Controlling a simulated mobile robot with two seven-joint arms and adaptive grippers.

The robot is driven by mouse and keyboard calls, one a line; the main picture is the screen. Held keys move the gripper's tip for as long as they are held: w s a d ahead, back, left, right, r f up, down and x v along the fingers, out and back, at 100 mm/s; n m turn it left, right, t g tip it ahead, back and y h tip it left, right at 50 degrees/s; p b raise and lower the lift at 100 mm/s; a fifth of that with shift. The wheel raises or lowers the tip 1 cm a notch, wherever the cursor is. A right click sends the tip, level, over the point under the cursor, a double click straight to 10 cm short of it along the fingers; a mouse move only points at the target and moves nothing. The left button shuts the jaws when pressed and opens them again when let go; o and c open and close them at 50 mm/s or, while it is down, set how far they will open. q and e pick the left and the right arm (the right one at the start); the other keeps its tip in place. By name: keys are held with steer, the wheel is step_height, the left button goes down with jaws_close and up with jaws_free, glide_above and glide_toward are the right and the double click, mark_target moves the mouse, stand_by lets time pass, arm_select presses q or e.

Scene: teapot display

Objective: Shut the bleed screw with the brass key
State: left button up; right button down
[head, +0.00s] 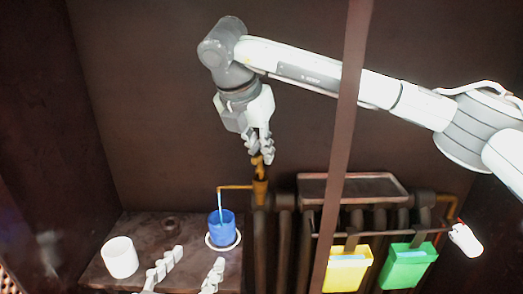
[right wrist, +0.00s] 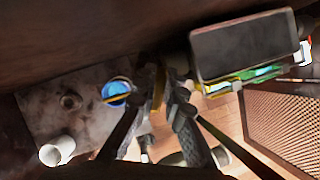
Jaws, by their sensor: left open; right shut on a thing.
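My right gripper (head: 264,154) comes in from the upper right and points down, shut on the brass key (head: 257,162). The key is right above the brass bleed fitting (head: 260,190) at the radiator's left end and seems to meet it; the screw itself is hidden. A thin brass spout (head: 235,187) runs left from the fitting, and a pale blue stream (head: 220,207) falls from it into a blue cup (head: 222,236). The cup also shows in the right wrist view (right wrist: 117,91). My left gripper (head: 190,272) is open and empty at the bottom, left of the cup.
A white cup (head: 120,258) stands on the dark shelf (head: 165,228) at left. The dark radiator (head: 284,235) carries a tray (head: 312,189) on top and yellow (head: 347,272) and green (head: 407,268) containers in front. A white valve knob (head: 465,239) is at right. A dark post crosses the view.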

steer(key=shift+b, duration=0.7)
stand_by(1.2)
steer(key=shift+f+b, duration=0.65)
steer(key=shift+b, duration=0.45)
stand_by(1.4)
stand_by(0.5)
steer(key=m+h, duration=0.1)
steer(key=m, duration=0.1)
steer(key=shift+m+g+b, duration=0.3)
steer(key=shift+g+b, duration=0.1)
steer(key=shift+r+p, duration=0.1)
steer(key=shift+p, duration=0.25)
steer(key=shift+m+g+h+p, duration=0.3)
steer(key=shift+m+p, duration=0.3)
steer(key=shift+m, duration=0.6)
steer(key=shift+w, duration=0.1)
